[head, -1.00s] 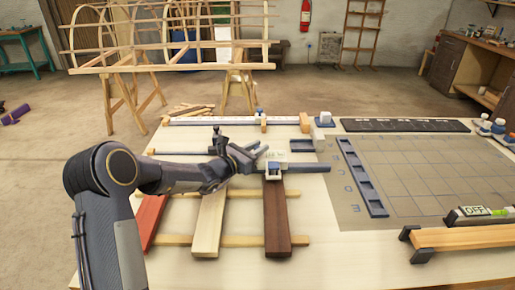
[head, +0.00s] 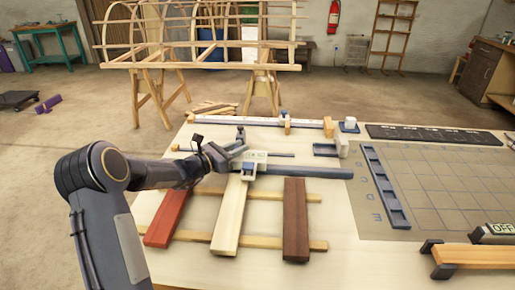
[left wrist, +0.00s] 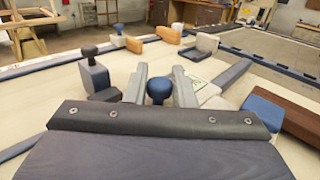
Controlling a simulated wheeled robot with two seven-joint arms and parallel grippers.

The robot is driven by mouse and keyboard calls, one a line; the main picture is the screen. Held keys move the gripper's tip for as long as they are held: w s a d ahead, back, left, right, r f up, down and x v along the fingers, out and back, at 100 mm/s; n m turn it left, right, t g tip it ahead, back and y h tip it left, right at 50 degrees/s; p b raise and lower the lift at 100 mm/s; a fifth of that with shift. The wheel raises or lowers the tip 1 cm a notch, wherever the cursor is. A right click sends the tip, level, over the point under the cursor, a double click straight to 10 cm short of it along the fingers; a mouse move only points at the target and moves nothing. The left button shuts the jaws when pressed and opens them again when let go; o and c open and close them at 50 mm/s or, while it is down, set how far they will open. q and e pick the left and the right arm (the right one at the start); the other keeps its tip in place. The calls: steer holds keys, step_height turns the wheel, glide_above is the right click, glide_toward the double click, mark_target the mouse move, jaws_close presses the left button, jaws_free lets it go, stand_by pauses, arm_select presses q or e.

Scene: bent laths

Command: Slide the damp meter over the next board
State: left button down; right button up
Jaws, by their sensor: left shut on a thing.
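The damp meter (head: 252,168) is a small pale box with a blue-grey front, seated on a dark rail (head: 315,173). It stands over the top end of the pale board (head: 230,215), the middle one of three. The red board (head: 170,217) lies to its left and the dark brown board (head: 296,220) to its right. My left gripper (head: 236,151) is at the meter's back left, shut on it. In the left wrist view its fingers (left wrist: 160,74) flank a round dark blue knob (left wrist: 158,91). My right gripper is out of view.
The boards lie across two wooden strips (head: 275,243). A blue slotted tray (head: 383,188) lies beside a gridded mat (head: 440,180) on the right. Behind the rail are a long scale bar (head: 245,122), a wooden block (head: 328,127) and a pale block (head: 342,146).

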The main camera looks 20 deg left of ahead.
arm_select(q)
steer(key=a, duration=0.1)
steer(key=s+a, duration=0.1)
steer(key=a, duration=0.1)
steer(key=shift+a, duration=0.1)
steer(key=c, duration=1.3)
jaws_free()
steer(key=shift+o, duration=0.2)
steer(key=v, duration=0.7)
steer(key=shift+s+a+b, duration=0.15)
steer(key=shift+s+b, duration=0.15)
steer(key=shift+s, duration=0.05)
steer(key=shift+r, duration=0.1)
